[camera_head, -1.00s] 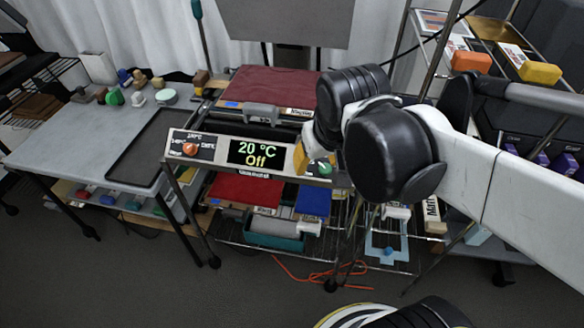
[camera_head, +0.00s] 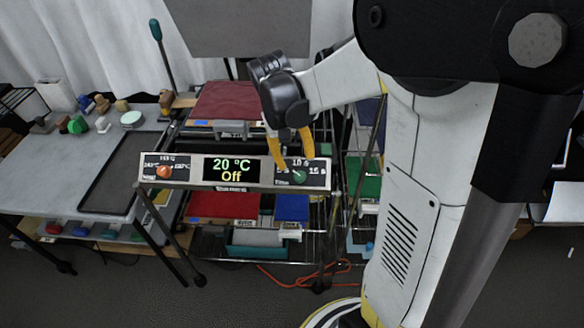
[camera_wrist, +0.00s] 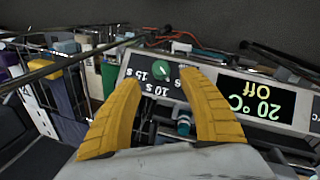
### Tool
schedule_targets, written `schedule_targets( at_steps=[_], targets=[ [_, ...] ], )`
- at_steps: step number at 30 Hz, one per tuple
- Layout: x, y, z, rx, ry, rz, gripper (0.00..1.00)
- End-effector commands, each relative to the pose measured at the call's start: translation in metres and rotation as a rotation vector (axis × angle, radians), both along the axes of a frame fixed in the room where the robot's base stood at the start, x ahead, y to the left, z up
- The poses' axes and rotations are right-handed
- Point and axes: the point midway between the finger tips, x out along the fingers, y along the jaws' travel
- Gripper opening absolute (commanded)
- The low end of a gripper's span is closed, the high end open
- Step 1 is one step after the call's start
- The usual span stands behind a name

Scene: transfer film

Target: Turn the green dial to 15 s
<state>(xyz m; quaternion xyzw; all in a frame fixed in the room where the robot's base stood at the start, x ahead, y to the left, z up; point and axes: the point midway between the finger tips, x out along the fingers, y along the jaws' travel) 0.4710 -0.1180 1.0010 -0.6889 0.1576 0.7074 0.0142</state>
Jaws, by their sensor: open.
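The green dial (camera_head: 299,177) sits at the right end of the control panel (camera_head: 196,182), with a 10 s label above it and a 15 s label to its right. It also shows in the wrist view (camera_wrist: 160,72), where the labels appear upside down. The dial's exact setting is too small to read. My gripper (camera_head: 296,163) has its two yellow fingers spread and empty, just above and in front of the dial. In the wrist view the dial appears between the fingertips (camera_wrist: 162,78); I cannot tell whether they touch it.
The panel's display (camera_head: 232,170) reads 20 °C and Off. An orange dial (camera_head: 164,172) is at the panel's left end. A red press plate (camera_head: 225,101) lies behind the panel. A grey table (camera_head: 60,170) with several small objects stands on the left.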

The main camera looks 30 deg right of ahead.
Motion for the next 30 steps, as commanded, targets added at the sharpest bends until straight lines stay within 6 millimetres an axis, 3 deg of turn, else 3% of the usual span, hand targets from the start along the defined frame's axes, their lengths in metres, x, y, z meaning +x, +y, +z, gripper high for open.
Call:
schedule_targets(
  at_steps=[3, 10, 15, 24, 29, 30],
  targets=[
    [-0.001, -0.005, -0.03, 0.0, 0.0, -0.001, 0.49],
    [-0.003, -0.013, -0.067, 0.0, -0.001, -0.001, 0.49],
    [-0.004, -0.016, -0.078, 0.0, -0.001, 0.0, 0.49],
    [-0.004, -0.016, -0.079, 0.001, -0.001, 0.0, 0.48],
    [-0.004, -0.016, -0.079, 0.0, -0.002, 0.0, 0.0],
    [-0.004, -0.016, -0.079, 0.0, -0.002, 0.0, 0.0]
  ],
)
